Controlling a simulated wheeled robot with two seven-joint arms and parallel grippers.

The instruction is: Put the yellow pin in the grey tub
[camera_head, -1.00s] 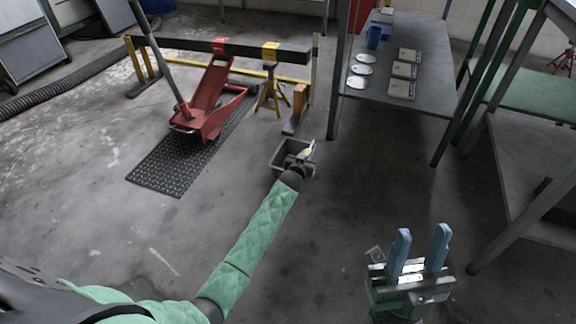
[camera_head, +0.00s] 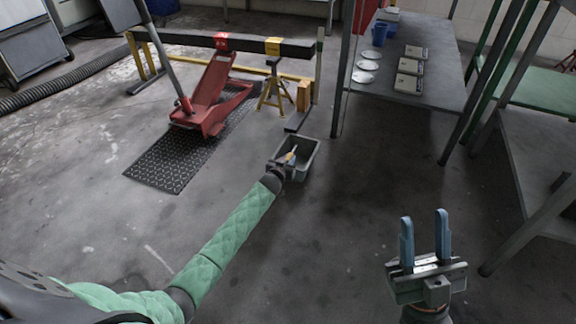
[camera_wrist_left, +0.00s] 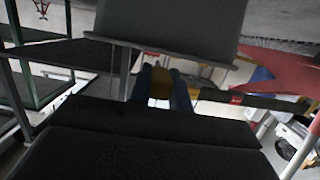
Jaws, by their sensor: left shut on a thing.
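The grey tub (camera_head: 309,158) stands on the floor near the middle of the head view. My left gripper (camera_head: 291,157) is at the tub's left side, shut on the yellow pin (camera_head: 288,156), of which only a small bit shows. In the left wrist view the pin (camera_wrist_left: 160,88) shows as a yellow patch between the blue fingers, and the tub (camera_wrist_left: 175,25) is a large grey shape close by. I cannot tell whether the pin is over the tub's opening or at its rim. My right gripper (camera_head: 425,240) is open and empty, blue fingers pointing up.
A red floor jack (camera_head: 207,108) stands on a black mat (camera_head: 158,170) to the left. A barrier (camera_head: 240,45) and a yellow stand (camera_head: 273,90) are behind the tub. A grey table (camera_head: 440,75) with plates stands at the back right. Floor in front is clear.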

